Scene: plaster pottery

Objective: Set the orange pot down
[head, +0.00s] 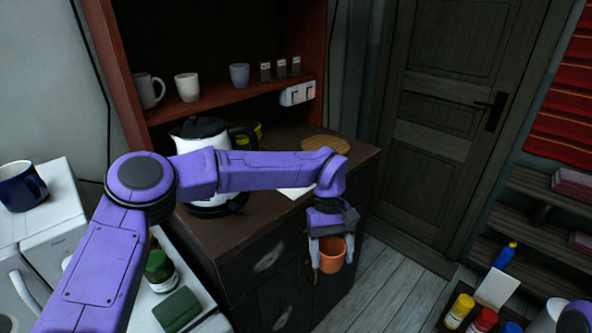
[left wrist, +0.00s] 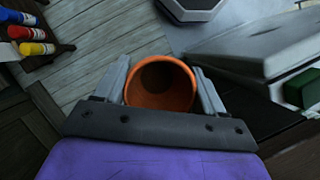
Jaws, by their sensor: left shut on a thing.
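The orange pot (head: 332,256) is held between the fingers of my left gripper (head: 330,250). In the head view it hangs in the air in front of the dark cabinet, above the plank floor. In the left wrist view the orange pot (left wrist: 160,86) shows its round open mouth towards the camera, and its inside looks empty. The left gripper (left wrist: 161,92) is shut on it, with a finger on each side. My right gripper is not clearly in view; only a bit of purple shows at the lower right edge of the head view.
The dark cabinet (head: 260,265) carries a kettle (head: 200,135) and a round wooden board (head: 326,145). Paint bottles (head: 459,310) stand on a low surface at lower right. A white fridge (head: 45,225) with a blue mug (head: 22,186) is at left. Bare floor (head: 390,285) lies between.

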